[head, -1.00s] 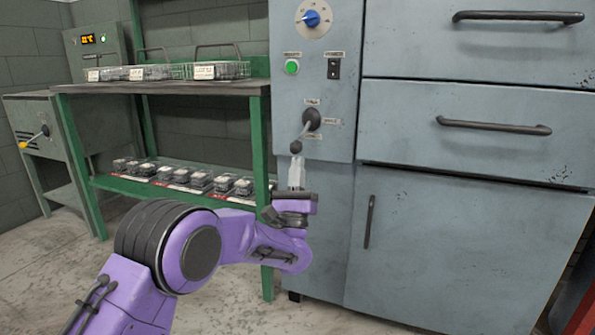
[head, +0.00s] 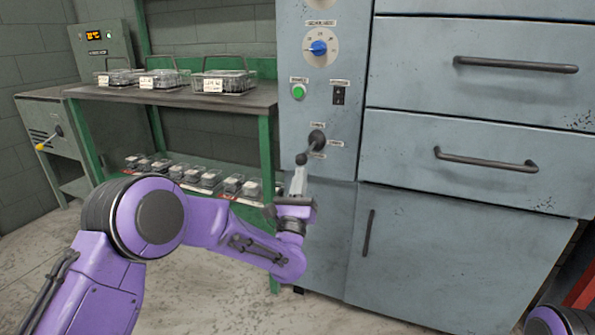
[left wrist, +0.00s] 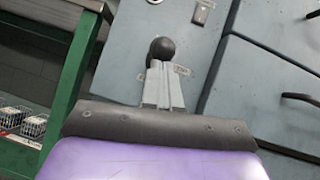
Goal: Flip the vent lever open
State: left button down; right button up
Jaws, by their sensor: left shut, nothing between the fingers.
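The vent lever has a dark round hub (head: 317,139) on the grey cabinet front and a short arm ending in a black ball knob (head: 301,159). The knob points down and to the left of the hub. My left gripper (head: 299,172) is shut and empty, with its fingertips right at the underside of the knob. In the left wrist view the shut fingers (left wrist: 162,83) point at the knob (left wrist: 161,50), which hides the lever arm. Whether they touch is hard to tell. My right gripper is not in view.
Above the lever are a green button (head: 298,92), a black switch (head: 338,94) and a blue dial (head: 319,48). Cabinet drawers with bar handles (head: 486,160) stand to the right. A green shelf table (head: 180,97) with wire baskets stands close on the left.

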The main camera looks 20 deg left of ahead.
aim_at(299, 157)
pick_arm(q)
jog(key=r+g+p, duration=0.1)
jog(key=r+p, duration=0.1)
jog(key=p, duration=0.1)
jog(key=r+g+p, duration=0.1)
jog(key=r+p, duration=0.1)
jog(key=p, duration=0.2)
jog(key=r+g+p, duration=0.1)
jog(key=r+p, duration=0.1)
jog(key=p, duration=0.1)
jog(key=shift+s+r+m+g+h+p, duration=0.1)
jog(key=shift+s+m+g+h+p, duration=0.2)
jog(key=shift+s+m+g, duration=0.1)
jog(key=shift+w+r+p, duration=0.15)
jog(key=shift+r+p, duration=0.3)
jog(key=shift+r, duration=0.1)
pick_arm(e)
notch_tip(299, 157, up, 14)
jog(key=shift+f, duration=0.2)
pick_arm(q)
jog(key=shift+r, duration=0.1)
